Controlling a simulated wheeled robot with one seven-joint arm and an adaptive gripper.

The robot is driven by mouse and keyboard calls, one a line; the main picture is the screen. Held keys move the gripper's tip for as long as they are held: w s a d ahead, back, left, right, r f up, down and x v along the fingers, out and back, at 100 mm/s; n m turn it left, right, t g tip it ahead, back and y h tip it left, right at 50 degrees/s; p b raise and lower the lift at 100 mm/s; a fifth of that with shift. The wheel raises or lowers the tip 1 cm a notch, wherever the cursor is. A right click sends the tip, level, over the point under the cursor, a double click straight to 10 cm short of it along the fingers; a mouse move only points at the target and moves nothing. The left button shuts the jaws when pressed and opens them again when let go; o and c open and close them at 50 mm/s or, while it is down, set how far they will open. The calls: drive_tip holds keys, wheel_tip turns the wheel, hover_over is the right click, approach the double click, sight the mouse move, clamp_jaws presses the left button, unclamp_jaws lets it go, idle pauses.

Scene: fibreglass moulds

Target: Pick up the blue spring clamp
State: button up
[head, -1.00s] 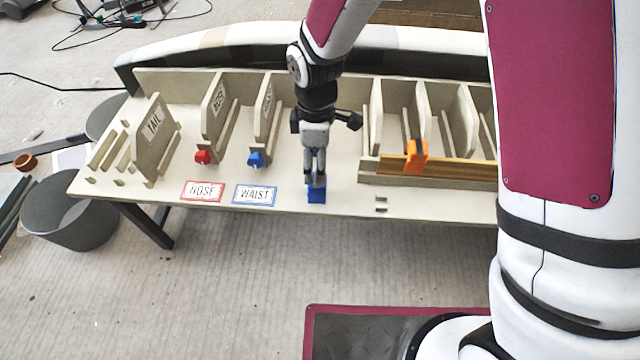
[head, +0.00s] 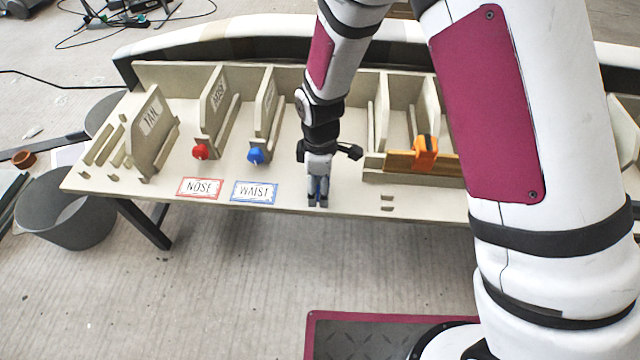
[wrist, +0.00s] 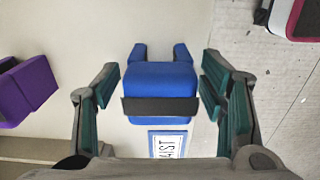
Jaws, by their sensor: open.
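The blue spring clamp (wrist: 160,78) lies on the pale bench top in the middle of the wrist view, with two blue prongs at its far end and a dark band across its near side. My gripper (wrist: 160,92) is open, with one finger on each side of the clamp and visible gaps between. In the head view my gripper (head: 318,201) points down at the bench near its front edge, right of the WAIST card (head: 254,192). There the fingers mostly hide the clamp.
An orange clamp (head: 425,152) grips a wooden strip on the right. A purple piece (wrist: 28,88) lies left in the wrist view. The NOSE card (head: 200,188) is at the front.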

drive_tip(key=c, duration=1.3)
drive_tip(key=shift+r, duration=0.1)
